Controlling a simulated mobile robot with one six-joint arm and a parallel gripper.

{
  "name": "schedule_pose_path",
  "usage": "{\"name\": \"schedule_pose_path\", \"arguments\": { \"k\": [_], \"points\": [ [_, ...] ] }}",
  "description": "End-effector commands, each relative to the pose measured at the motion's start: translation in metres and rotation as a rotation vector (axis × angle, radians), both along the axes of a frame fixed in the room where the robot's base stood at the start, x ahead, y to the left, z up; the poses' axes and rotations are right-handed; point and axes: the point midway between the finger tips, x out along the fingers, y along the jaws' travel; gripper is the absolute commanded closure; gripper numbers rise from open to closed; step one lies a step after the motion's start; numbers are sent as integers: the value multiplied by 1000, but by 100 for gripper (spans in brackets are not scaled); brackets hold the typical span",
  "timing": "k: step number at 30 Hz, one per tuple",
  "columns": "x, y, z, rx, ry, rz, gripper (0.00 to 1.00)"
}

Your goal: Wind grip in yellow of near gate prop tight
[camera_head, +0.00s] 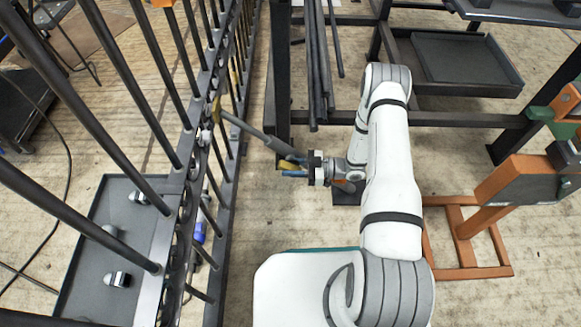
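The near gate prop (248,130) is a grey rod that slants from a yellowish fitting (216,109) on the gate (172,140) down to the right. Its yellow grip (288,165) is at the lower right end, small and partly covered by my gripper. My gripper (294,166) reaches in from the right, with its blue-marked fingers on either side of the yellow grip. The fingers look close to the grip, but I cannot tell whether they press on it. The threads and the grip's far side are hidden.
A dark post (278,80) and several hanging dark bars (318,60) stand just behind my gripper. A grey tray (100,270) lies beyond the gate at lower left. An orange stand (490,225) is at the right. Floor between gate and arm is clear.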

Motion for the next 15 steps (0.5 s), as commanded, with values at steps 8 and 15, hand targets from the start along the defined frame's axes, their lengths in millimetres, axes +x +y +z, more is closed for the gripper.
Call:
{"name": "schedule_pose_path", "arguments": {
  "k": [8, 15],
  "points": [
    [0, 0, 0, -4, 0, 1, 94],
    [0, 0, 4, -69, 1, 1, 94]
  ]
}}
